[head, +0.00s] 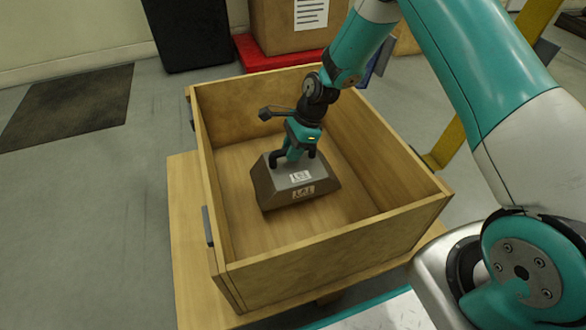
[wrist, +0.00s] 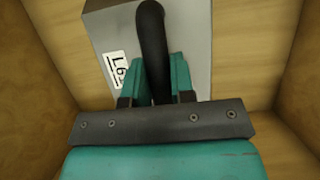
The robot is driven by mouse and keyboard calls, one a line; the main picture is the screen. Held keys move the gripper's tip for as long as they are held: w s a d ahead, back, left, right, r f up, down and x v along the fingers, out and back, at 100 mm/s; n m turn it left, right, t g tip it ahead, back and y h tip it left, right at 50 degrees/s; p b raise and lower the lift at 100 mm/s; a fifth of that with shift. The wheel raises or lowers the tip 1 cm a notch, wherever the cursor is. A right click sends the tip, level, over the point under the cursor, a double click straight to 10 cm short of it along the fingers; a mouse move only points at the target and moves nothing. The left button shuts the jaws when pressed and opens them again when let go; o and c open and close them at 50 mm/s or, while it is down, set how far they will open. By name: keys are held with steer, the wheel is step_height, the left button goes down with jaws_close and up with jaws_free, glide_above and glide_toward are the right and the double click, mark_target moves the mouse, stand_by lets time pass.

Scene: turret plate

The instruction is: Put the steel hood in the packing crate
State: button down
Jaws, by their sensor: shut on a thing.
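The steel hood (head: 320,190) is a dark grey block with sloping sides, a flat top with a white label, and a black handle on top. It is inside the wooden packing crate (head: 330,250), near the middle of its floor; I cannot tell whether it rests on the floor or hangs just above it. My gripper (head: 292,155) is shut on the hood's handle from above. In the wrist view the hood (wrist: 196,40) and its black handle show between the teal fingers (wrist: 158,85), with the crate's walls around. The hood's underside is hidden.
The crate stands on a wooden table or pallet (head: 185,220). Behind it are a cardboard box (head: 285,25) on a red base (head: 255,55) and a black bin (head: 190,35). A yellow post (head: 450,145) stands at right. Floor at left is clear apart from a dark mat (head: 70,105).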

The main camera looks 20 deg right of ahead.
mark_target(294, 166)
step_height(294, 166, down, 5)
steer(key=b, duration=0.2)
steer(key=shift+b, duration=0.35)
steer(key=shift+r, duration=0.15)
steer(key=c, duration=1)
jaws_free()
